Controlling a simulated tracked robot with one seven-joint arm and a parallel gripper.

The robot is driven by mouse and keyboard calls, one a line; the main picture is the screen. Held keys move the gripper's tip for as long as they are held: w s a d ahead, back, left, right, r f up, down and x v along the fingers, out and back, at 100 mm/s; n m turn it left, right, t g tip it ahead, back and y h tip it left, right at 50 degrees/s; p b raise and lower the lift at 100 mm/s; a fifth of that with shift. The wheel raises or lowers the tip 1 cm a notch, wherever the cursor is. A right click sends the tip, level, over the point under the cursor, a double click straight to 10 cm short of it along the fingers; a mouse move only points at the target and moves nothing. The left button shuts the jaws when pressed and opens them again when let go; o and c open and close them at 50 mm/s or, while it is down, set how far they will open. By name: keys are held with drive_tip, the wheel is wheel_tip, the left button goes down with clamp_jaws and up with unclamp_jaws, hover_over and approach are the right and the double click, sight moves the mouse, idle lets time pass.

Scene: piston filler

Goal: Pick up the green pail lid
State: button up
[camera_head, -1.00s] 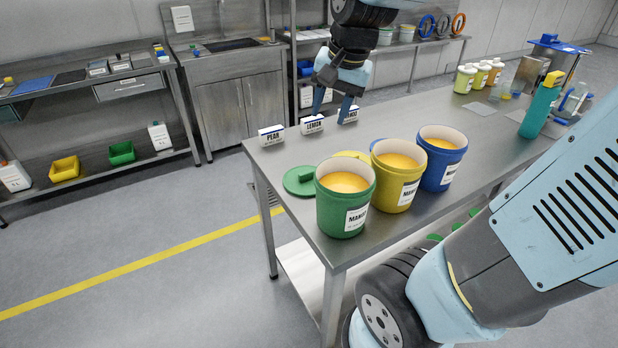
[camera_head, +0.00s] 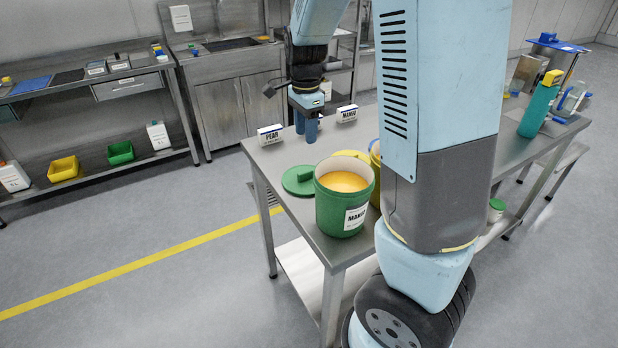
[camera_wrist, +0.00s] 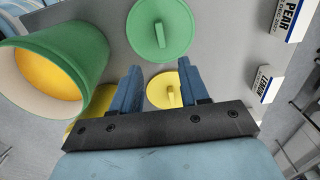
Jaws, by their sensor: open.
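The green pail lid (camera_head: 299,180) lies flat on the steel table, left of the green pail (camera_head: 342,207). In the wrist view the green lid (camera_wrist: 160,28) shows whole, with its raised bar handle, beyond my fingertips. My gripper (camera_head: 307,133) is open and empty above the table, behind the green lid in the head view. In the wrist view its two blue fingers (camera_wrist: 158,82) point toward the lids, with the yellow lid (camera_wrist: 168,90) between and below them. The green pail holds orange filling and stands beside the green lid.
The PEAR card (camera_head: 270,135) and the MANGO card (camera_head: 347,114) stand near the table's back edge. The LEMON card (camera_wrist: 267,84) shows in the wrist view. A yellow pail (camera_head: 375,165) is mostly hidden behind my arm. Bare table (camera_wrist: 222,60) lies between lids and cards.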

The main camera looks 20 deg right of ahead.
hover_over(305, 171)
wheel_tip(305, 171, down, 8)
drive_tip(key=shift+s+d+f, duration=0.1)
drive_tip(key=shift+d+f, duration=0.05)
drive_tip(key=shift+f, duration=2.55)
clamp_jaws()
